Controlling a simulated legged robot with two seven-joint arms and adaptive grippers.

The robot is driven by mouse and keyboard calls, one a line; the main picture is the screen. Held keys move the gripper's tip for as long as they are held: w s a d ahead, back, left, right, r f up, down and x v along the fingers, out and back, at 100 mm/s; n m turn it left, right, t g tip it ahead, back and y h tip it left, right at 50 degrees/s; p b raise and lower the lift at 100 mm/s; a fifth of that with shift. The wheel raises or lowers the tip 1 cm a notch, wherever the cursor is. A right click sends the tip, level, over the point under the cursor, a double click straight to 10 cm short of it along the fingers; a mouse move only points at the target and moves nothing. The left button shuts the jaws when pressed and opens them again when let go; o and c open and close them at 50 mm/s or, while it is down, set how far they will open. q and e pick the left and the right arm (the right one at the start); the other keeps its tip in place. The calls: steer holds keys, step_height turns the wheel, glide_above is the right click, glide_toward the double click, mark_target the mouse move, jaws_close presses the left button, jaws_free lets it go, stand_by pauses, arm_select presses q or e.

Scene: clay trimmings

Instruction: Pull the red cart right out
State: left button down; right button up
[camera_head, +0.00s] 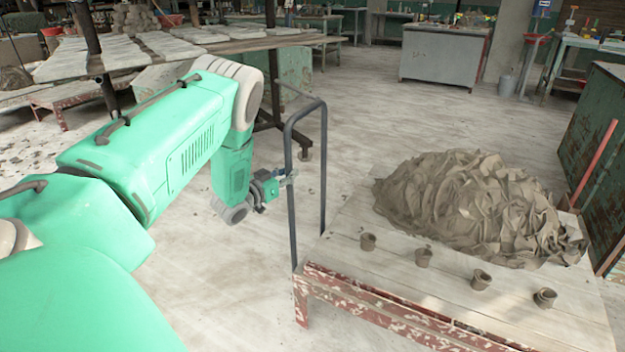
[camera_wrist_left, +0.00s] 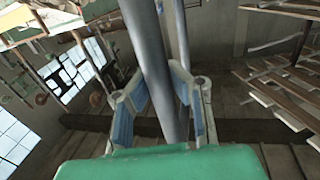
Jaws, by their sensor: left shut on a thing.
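The red cart (camera_head: 390,307) stands at the lower right of the head view. It has a worn red frame and a pale plank top. A dark grey tube handle (camera_head: 323,165) rises at its left end. A heap of grey-brown clay trimmings (camera_head: 475,205) lies on top, with several small clay pots (camera_head: 423,257) along the near side. My left gripper (camera_head: 284,180) is shut on the handle's near upright, about halfway up. In the left wrist view, the grey handle tube (camera_wrist_left: 155,60) runs between its blue-padded fingers. My right gripper is not in view.
A shelf rack with pale slabs (camera_head: 130,50) stands behind my left arm. A green cabinet (camera_head: 600,140) with a red pole (camera_head: 597,162) stands close to the cart's right. A grey counter (camera_head: 443,57) is at the back. The floor (camera_head: 345,95) behind the handle is open.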

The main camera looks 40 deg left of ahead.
arm_select(q)
steer(key=s+a, duration=0.3)
steer(key=a, duration=0.7)
steer(key=shift+s+f+b, duration=0.2)
steer(key=shift+f+b, duration=0.15)
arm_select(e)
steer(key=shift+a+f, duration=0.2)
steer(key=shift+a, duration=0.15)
arm_select(q)
steer(key=shift+d, duration=0.1)
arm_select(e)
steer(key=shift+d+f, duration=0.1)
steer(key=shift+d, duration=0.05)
arm_select(q)
steer(key=c, duration=1.4)
jaws_free()
steer(key=shift+r, duration=0.3)
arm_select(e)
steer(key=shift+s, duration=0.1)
arm_select(q)
steer(key=shift+w, duration=0.1)
steer(key=s, duration=0.8)
steer(key=s+d, duration=0.1)
steer(key=s, duration=0.3)
